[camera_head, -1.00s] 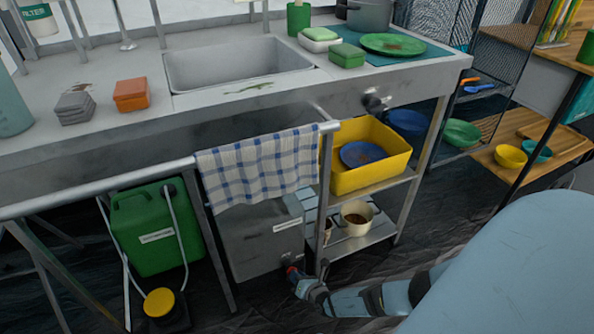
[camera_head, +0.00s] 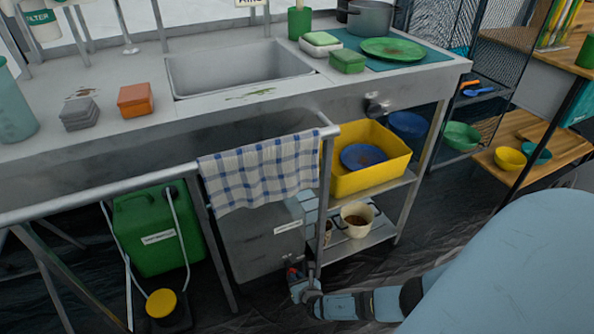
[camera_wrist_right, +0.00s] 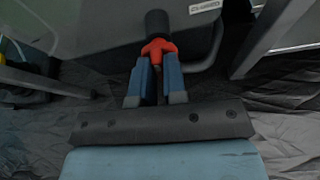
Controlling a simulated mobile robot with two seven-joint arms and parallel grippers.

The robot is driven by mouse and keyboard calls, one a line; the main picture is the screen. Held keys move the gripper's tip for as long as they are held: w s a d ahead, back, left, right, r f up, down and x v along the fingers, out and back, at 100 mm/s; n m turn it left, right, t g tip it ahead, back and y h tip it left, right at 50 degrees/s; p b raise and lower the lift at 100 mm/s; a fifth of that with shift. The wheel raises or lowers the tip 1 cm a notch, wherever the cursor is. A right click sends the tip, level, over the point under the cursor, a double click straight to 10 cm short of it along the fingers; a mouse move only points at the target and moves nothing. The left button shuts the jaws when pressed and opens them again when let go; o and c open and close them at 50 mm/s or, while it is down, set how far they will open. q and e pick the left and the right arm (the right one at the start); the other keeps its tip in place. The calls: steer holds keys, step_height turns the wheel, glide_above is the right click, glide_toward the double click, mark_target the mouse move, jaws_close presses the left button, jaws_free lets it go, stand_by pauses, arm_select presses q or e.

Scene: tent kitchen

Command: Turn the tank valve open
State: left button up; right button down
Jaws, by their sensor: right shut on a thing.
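The grey tank (camera_head: 262,241) stands on the floor under the sink counter, partly covered by a checked towel. Its valve is low at the front; the red handle (camera_wrist_right: 158,47) and black valve body (camera_wrist_right: 157,23) show clearly in the right wrist view. My right gripper (camera_wrist_right: 158,66) is shut on the red handle, one blue-grey finger on each side. In the head view my right gripper (camera_head: 295,279) is at the tank's lower right corner, where only a speck of red shows. The handle's exact turn angle cannot be told. My left gripper is not in view.
The checked towel (camera_head: 262,170) hangs on the front rail. A shelf post (camera_head: 325,220) stands close to the right gripper. A yellow bin (camera_head: 372,182) and a pot (camera_head: 357,219) sit on shelves right of it. A green canister (camera_head: 145,225) stands left.

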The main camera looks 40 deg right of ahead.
steer(key=shift+w+d+r+n+h, duration=0.1)
steer(key=shift+w+r+n+h, duration=0.05)
steer(key=shift+w+n+h, duration=0.2)
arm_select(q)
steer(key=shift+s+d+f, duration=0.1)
arm_select(e)
steer(key=c, duration=1.2)
jaws_free()
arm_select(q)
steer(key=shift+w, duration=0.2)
arm_select(e)
steer(key=shift+a, duration=0.2)
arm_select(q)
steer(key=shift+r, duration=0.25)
arm_select(e)
steer(key=shift+s, duration=0.1)
arm_select(q)
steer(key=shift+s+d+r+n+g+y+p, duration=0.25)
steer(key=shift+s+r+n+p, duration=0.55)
steer(key=shift+p, duration=1)
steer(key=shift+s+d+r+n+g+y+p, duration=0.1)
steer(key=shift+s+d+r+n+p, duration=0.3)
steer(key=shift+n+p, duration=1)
arm_select(e)
steer(key=shift+p+v, duration=0.35)
steer(key=shift+v, duration=6.45)
